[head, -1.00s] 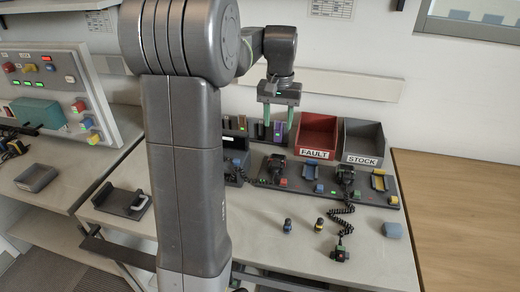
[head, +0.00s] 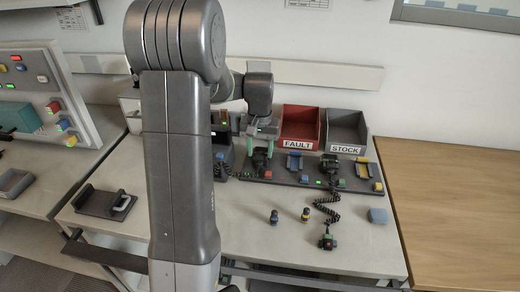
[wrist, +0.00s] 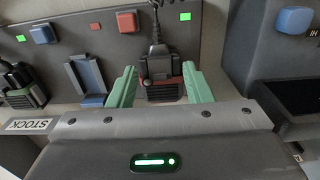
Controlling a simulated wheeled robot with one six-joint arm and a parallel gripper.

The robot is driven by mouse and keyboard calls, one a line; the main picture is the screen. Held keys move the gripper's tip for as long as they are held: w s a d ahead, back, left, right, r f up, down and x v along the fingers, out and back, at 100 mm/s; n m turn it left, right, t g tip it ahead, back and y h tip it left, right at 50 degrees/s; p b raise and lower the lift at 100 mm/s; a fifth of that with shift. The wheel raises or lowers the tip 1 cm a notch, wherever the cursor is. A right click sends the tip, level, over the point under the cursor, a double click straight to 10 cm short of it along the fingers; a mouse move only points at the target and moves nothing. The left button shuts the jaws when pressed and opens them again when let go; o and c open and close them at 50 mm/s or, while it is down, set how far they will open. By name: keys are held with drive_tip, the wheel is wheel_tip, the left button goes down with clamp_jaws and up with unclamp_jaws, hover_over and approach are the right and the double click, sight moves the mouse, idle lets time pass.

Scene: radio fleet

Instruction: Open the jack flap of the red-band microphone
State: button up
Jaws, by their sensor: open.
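A dark microphone (head: 261,160) sits in a cradle on the back rack, below my gripper (head: 263,142). In the wrist view the microphone (wrist: 162,68) has a reddish band across its lower body and a coiled cord at its top. My gripper (wrist: 160,72) is open, with one green finger on each side of the microphone. I cannot tell whether the fingers touch it. The jack flap cannot be made out. A second microphone (wrist: 24,88) with a green band sits in another cradle to the left in the wrist view.
A red FAULT bin (head: 300,144) and a grey STOCK bin (head: 344,147) stand behind the rack (head: 308,183). Blue (head: 274,217) and yellow-banded (head: 305,214) small items, a corded dark device (head: 327,241) and a blue-grey block (head: 379,215) lie in front. The table front is otherwise mostly clear.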

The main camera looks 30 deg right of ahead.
clamp_jaws()
